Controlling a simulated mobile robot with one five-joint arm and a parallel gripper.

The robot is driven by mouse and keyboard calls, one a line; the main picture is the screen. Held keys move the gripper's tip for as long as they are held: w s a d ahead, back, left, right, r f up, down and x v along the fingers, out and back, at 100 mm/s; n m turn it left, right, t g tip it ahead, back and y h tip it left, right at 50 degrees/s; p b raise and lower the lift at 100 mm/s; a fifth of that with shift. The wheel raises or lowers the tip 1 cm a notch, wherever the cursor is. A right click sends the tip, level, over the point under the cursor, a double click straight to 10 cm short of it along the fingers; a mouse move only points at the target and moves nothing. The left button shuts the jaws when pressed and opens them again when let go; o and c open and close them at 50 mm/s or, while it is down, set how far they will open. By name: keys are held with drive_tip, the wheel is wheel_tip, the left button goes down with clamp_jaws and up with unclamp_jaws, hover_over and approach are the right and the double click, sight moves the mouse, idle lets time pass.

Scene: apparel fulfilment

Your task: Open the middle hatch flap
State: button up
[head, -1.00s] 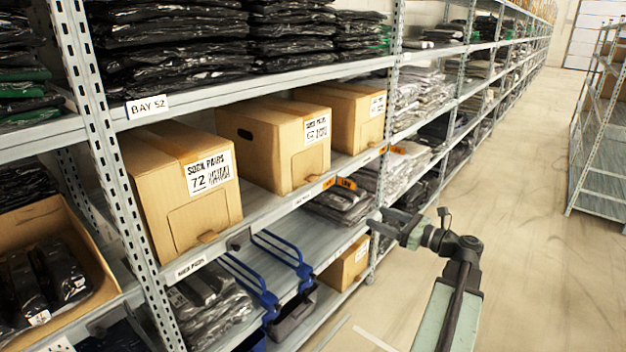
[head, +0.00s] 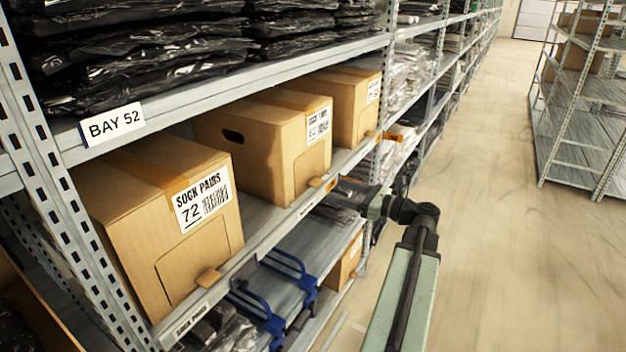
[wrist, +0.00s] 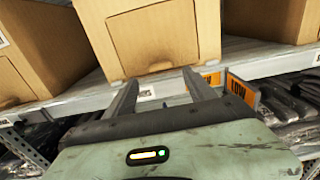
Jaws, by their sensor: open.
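Three cardboard boxes stand in a row on a shelf. The middle box (head: 262,135) has a hatch flap (head: 307,170) cut low in its front face, and the flap looks shut. In the wrist view the flap (wrist: 152,38) faces me, straight ahead of the fingers. My gripper (wrist: 158,88) is open and empty, its two fingers pointing at the lower edge of the middle box. They look apart from the flap, though the exact gap is hard to judge. In the head view the fingertips are hard to make out beside the shelf edge.
The left box (head: 150,220), labelled sock pairs 72, and the right box (head: 352,105) flank the middle one. The shelf's front edge (head: 290,222) runs below. An orange "LOW" tag (wrist: 240,92) juts out right of the fingers. The aisle floor (head: 475,220) is clear.

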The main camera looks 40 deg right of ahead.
sight(321, 184)
drive_tip(key=x, duration=0.7)
drive_tip(key=shift+w, duration=0.35)
clamp_jaws()
drive_tip(key=shift+w, duration=0.1)
